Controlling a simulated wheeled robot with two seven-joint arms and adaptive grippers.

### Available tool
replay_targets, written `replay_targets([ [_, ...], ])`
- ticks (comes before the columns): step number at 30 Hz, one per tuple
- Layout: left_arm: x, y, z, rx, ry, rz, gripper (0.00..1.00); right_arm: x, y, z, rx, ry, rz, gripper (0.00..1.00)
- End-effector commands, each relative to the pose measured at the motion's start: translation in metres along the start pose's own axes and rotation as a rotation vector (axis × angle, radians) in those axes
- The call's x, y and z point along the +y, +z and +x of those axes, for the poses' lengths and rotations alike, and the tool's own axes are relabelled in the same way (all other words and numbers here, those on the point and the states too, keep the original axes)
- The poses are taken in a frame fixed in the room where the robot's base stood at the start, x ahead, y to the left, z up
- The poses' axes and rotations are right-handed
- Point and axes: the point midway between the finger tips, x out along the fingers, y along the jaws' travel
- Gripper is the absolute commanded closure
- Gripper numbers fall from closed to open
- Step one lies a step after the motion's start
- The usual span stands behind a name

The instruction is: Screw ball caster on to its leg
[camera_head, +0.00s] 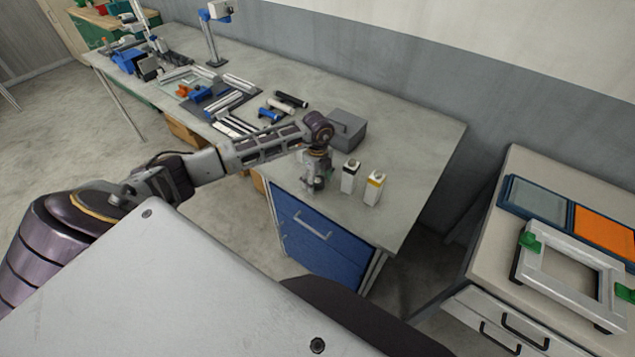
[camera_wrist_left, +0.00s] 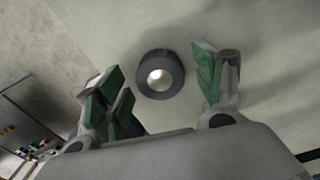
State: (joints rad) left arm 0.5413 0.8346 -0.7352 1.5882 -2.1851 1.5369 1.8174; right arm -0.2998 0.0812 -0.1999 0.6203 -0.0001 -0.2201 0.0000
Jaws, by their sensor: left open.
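The ball caster (camera_wrist_left: 161,75) shows in the left wrist view as a dark round housing with a shiny ball in its middle. It is on the pale workbench top, between the green-padded fingers of my left gripper (camera_wrist_left: 158,88), with a gap on both sides. My left gripper is open and holds nothing. In the head view my left gripper (camera_head: 316,178) points down over the bench's near end, and I cannot make out the caster there. I cannot pick out the caster's leg. My right gripper is not in view.
Profiles and tools fill the bench's far end. A second bench (camera_head: 488,262) holds a white frame (camera_head: 573,268).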

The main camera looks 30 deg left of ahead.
Motion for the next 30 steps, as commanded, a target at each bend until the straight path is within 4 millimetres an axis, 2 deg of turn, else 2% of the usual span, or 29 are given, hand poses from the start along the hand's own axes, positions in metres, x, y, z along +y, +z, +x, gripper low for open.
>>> replay_targets([
  [9, 0.0002, 0.0001, -0.0001, 0.000, 0.000, 0.000, 0.32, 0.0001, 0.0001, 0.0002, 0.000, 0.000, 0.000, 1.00],
  [21, 0.0001, 0.0002, -0.0003, 0.000, 0.000, -0.001, 0.81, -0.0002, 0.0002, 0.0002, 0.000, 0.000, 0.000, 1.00],
  [30, -0.0001, 0.0003, -0.0022, 0.000, 0.000, 0.000, 0.82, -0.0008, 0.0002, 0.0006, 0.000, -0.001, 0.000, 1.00],
])
